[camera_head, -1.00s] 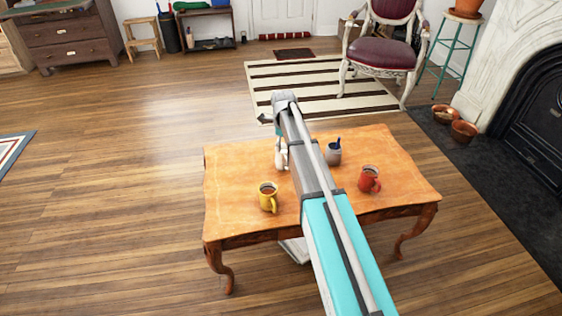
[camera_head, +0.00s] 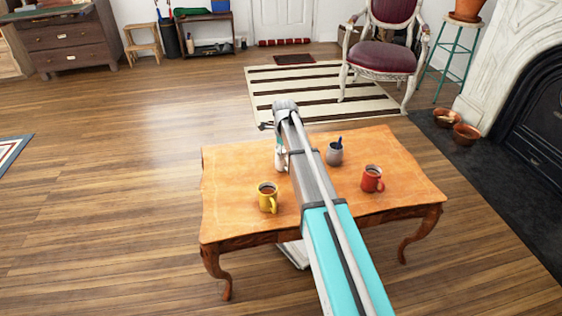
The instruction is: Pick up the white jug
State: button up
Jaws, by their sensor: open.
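The white jug (camera_head: 280,160) seems to be the small white shape on the wooden table (camera_head: 232,205), just left of my arm. My arm hides part of it, so its full outline and handle do not show. My arm reaches out over the table from the lower right. My gripper (camera_head: 266,125) shows only as a small dark part at the arm's far end, above and beyond the jug in the picture. It is open, and I see nothing held in it. Whether it touches the jug cannot be told.
A yellow mug (camera_head: 267,198) stands on the table left of my arm. A grey pot (camera_head: 334,154) and a red mug (camera_head: 372,180) stand right of it. A striped rug (camera_head: 325,88) and a chair (camera_head: 383,58) lie beyond.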

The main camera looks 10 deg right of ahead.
jog(key=shift+c, duration=0.3)
jog(key=c, duration=1.1)
jog(key=shift+r, duration=0.15)
jog(key=s+r+p, duration=0.1)
jog(key=r+p, duration=0.2)
jog(key=s+r+p, duration=0.2)
jog(key=r+p, duration=0.1)
jog(key=s+r+p, duration=0.2)
jog(key=r+p, duration=0.1)
jog(key=p, duration=0.1)
jog(key=shift+s+d+r, duration=0.25)
jog(key=shift+d+r, duration=0.05)
jog(key=s+r+p, duration=0.1)
jog(key=s, duration=0.1)
jog(key=s+r+p, duration=0.1)
jog(key=s, duration=0.2)
jog(key=s+d+r+p, duration=0.1)
jog(key=s, duration=0.2)
jog(key=shift+s+r, duration=0.1)
jog(key=shift+s, duration=0.1)
